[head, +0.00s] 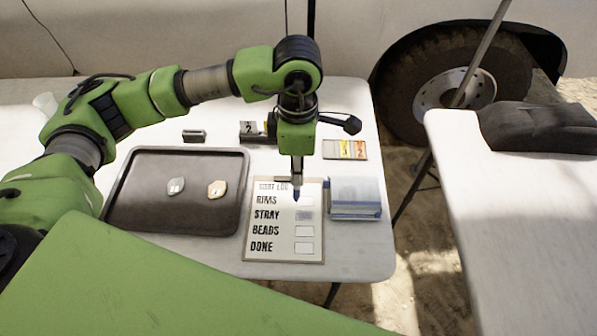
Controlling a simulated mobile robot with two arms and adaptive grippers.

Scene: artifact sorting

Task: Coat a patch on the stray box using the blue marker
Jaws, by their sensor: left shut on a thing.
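A sheet on a clipboard (273,253) lists RIMS, STRAY, BEADS and DONE, each with a box at its right. My left gripper (296,182) points down over the upper right of the sheet, shut on the blue marker (296,195). The marker's dark blue tip shows just above the stray box; I cannot tell if it touches the paper. The rims box is mostly hidden behind the marker. My right gripper is not in view.
A dark tray (140,215) with two small tagged pieces (176,186) (217,188) lies left of the clipboard. A blue-and-clear box (355,197) stands close at its right. Another white table (520,230) is at right.

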